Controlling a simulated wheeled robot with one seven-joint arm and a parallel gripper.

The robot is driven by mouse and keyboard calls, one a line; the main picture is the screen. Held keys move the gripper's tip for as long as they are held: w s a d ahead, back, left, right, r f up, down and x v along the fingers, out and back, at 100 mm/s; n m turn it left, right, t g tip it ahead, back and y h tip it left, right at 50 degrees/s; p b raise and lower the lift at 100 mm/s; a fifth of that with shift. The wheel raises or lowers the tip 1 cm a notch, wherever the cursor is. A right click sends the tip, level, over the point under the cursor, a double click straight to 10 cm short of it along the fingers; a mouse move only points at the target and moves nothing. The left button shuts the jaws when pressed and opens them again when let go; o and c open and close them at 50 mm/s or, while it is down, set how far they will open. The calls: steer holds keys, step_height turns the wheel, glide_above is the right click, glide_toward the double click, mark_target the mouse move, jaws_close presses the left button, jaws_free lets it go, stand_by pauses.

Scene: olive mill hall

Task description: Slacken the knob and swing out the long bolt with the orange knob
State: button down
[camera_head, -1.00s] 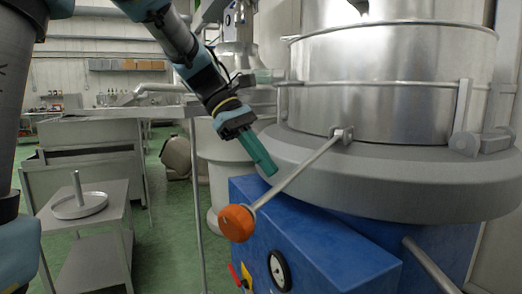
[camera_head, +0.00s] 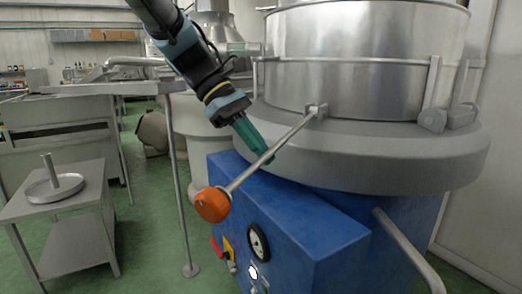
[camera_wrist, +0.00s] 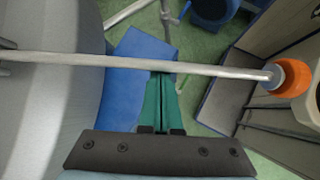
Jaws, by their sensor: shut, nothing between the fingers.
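The long bolt (camera_head: 262,160) is a grey rod hinged at a bracket (camera_head: 318,110) on the drum's lower rim. It slants down and outward to the left, with the orange knob (camera_head: 213,204) at its free end, clear of the grey ring. My gripper (camera_head: 268,163) has green fingers, shut and empty, with the tips at the rod's middle. In the wrist view the bolt (camera_wrist: 140,62) crosses in front of my shut fingertips (camera_wrist: 160,78), and the orange knob (camera_wrist: 292,77) is at the right. I cannot tell whether the fingers touch the rod.
The steel drum (camera_head: 365,60) sits on a wide grey ring (camera_head: 400,155) above a blue cabinet (camera_head: 310,235) with a gauge (camera_head: 258,242) and a red lever (camera_head: 216,247). A side table (camera_head: 85,200) with a round tray (camera_head: 55,190) stands left. Green floor is open between.

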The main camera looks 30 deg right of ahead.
mark_target(273, 149)
step_height(273, 149, up, 4)
steer(key=p, duration=0.6)
steer(key=shift+s+a+y, duration=0.1)
steer(key=shift+a+y, duration=0.05)
steer(key=shift+y, duration=0.25)
steer(key=shift+f, duration=0.25)
